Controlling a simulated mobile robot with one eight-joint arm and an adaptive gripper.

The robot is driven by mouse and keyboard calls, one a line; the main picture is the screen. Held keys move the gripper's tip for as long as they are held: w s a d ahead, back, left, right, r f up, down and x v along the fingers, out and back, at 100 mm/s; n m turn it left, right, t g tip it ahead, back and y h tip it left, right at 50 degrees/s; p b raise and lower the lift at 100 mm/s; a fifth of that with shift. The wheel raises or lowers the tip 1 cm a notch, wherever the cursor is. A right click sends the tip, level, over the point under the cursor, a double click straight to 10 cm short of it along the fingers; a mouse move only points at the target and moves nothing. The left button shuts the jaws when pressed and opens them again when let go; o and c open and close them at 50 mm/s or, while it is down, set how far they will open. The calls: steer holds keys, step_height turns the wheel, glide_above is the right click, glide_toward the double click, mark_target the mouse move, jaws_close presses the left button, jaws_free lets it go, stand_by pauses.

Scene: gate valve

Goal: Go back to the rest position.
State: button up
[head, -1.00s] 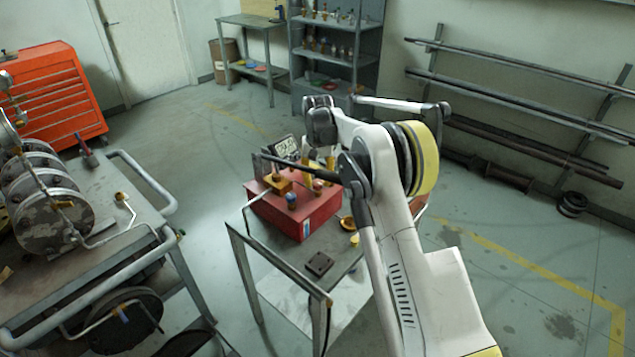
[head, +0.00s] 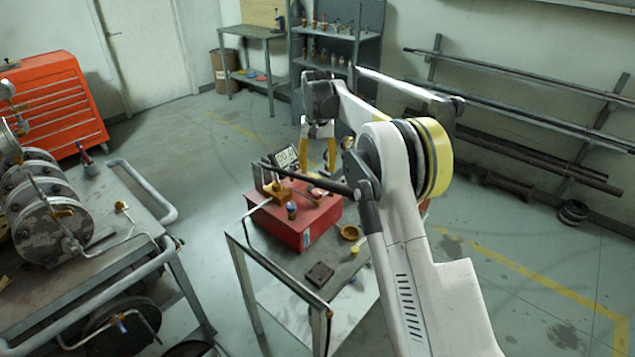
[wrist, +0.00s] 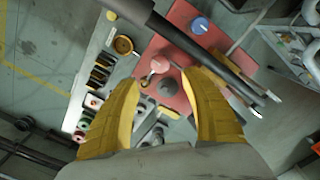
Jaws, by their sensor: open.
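My gripper (head: 318,150) has two yellow fingers and hangs above the far side of the red box on the small table. In the wrist view its fingers (wrist: 165,105) are spread apart with nothing held between them. The red box (head: 300,235) carries a brass valve body (head: 280,192), a blue cap (head: 291,208) and a small pink-red knob (head: 318,192). In the wrist view the pink knob (wrist: 160,64) and a dark round part (wrist: 170,88) show below and between the fingers, apart from them. My dark arm rod crosses in front of part of the box.
A brass dish (head: 350,232) and a dark square plate (head: 319,274) lie on the small table (head: 275,258). A cart with large flanged pipework (head: 50,225) stands at left. A shelf unit (head: 335,50) and wall pipe rack (head: 520,110) stand behind. Floor between is clear.

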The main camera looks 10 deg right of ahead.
steer(key=shift+r, duration=1.3)
steer(key=s+r+n+t+b, duration=0.1)
steer(key=s+r+t, duration=0.1)
steer(key=s+r, duration=0.55)
steer(key=s+r+t, duration=0.1)
steer(key=s+r, duration=0.4)
steer(key=s, duration=0.5)
steer(key=s+f+t+b, duration=0.1)
steer(key=s+f, duration=0.3)
steer(key=s, duration=0.8)
steer(key=s+f+n+t, duration=0.1)
steer(key=s+f+t, duration=0.2)
steer(key=s, duration=0.9)
step_height(320, 180, down, 3)
steer(key=shift+s+r+b, duration=0.2)
steer(key=shift+s+b, duration=0.05)
steer(key=shift+b, duration=0.1)
